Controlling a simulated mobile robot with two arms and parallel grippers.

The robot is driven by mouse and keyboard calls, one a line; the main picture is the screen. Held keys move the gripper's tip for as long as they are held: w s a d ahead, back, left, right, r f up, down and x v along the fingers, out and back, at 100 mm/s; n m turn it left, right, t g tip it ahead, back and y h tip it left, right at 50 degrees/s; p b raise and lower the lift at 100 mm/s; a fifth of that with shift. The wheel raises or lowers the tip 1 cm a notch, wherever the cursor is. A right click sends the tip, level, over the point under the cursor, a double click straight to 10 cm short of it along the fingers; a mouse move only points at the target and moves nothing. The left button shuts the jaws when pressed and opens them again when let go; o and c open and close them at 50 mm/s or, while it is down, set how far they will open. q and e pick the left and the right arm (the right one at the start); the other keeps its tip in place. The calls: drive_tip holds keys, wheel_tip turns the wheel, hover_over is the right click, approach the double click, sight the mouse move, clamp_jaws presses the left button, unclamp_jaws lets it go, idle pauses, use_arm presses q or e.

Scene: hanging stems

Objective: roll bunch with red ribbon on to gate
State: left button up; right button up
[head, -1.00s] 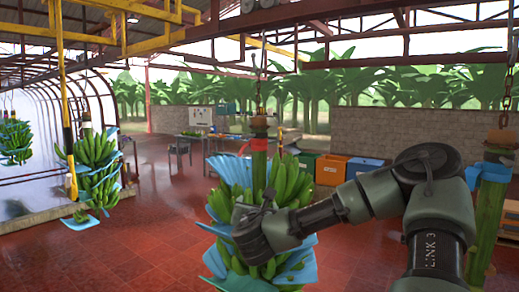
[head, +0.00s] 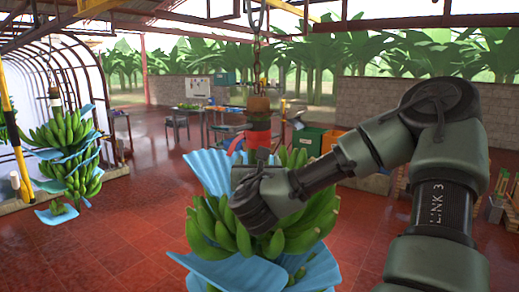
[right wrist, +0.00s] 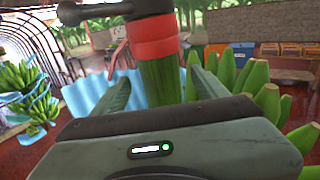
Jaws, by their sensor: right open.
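The bunch with the red ribbon (head: 307,222) hangs upright from a chain in the middle of the head view, with blue sheets between its green bananas. Its red ribbon (right wrist: 155,45) is wrapped around the green stem (right wrist: 162,80) in the right wrist view. My right gripper (head: 262,165) is at the upper part of the bunch, by the stem. In the right wrist view its two fingers (right wrist: 163,88) are apart, one on each side of the stem below the ribbon. Contact cannot be told. My left gripper is not in view. I cannot clearly identify the gate.
Another banana bunch (head: 70,160) hangs at the left, near a yellow and black pole (head: 14,140) and an arched frame. Tables (head: 205,112) and coloured bins (head: 308,138) stand behind. The red tiled floor (head: 140,220) between the bunches is clear.

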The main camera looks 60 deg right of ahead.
drive_tip(key=shift+w+d+r+p, duration=0.65)
drive_tip(key=shift+d+p, duration=0.1)
drive_tip(key=shift+p, duration=0.35)
drive_tip(key=x, duration=0.1)
drive_tip(key=p+x, duration=0.1)
drive_tip(key=x, duration=0.1)
drive_tip(key=shift+d+f, duration=0.1)
drive_tip(key=shift+f, duration=0.3)
drive_tip(key=shift+x, duration=0.8)
drive_tip(key=shift+s, duration=0.15)
drive_tip(key=shift+a, duration=0.2)
drive_tip(key=c, duration=1)
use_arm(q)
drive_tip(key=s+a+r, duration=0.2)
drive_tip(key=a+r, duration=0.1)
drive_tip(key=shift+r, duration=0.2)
use_arm(e)
clamp_jaws()
